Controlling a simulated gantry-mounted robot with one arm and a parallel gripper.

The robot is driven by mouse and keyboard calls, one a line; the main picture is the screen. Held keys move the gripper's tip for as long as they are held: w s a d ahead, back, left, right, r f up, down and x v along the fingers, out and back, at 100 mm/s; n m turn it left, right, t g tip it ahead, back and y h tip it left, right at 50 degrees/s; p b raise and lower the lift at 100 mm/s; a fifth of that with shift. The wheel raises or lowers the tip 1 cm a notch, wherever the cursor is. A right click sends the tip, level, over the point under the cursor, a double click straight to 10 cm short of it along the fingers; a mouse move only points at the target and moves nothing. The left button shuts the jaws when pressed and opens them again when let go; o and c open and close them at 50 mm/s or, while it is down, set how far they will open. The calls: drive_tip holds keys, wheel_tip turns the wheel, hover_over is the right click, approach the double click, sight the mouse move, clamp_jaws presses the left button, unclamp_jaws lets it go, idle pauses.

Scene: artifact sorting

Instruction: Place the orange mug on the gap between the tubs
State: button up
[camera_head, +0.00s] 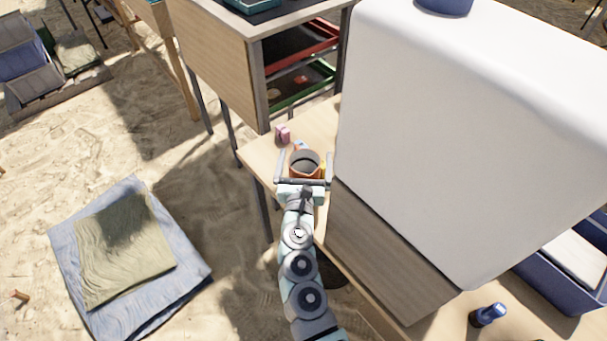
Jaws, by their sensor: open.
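The orange mug (306,172) stands on the light wooden table, with its dark inside facing up. My gripper (304,168) is open, with one finger on the left and one on the right of the mug. I cannot tell whether the fingers touch it. The lower part of the mug is partly hidden by my gripper. A blue tub (561,265) stands at the right edge, partly hidden behind the large white block. I cannot make out a gap between tubs in this view.
A large white block (450,140) stands close to the right of my gripper. A pink object (283,134) lies behind the mug. A shelf unit (225,62) with red and green trays is behind. A dark blue bottle (487,315) is at lower right. Folded cloths (180,272) lie on the sand.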

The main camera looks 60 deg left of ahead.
sight(306, 151)
drive_tip(key=x, duration=0.3)
drive_tip(key=shift+a+b, duration=0.15)
drive_tip(key=shift+b, duration=0.15)
drive_tip(key=shift+c, duration=0.6)
drive_tip(key=c, duration=2)
drive_tip(key=shift+r, duration=0.1)
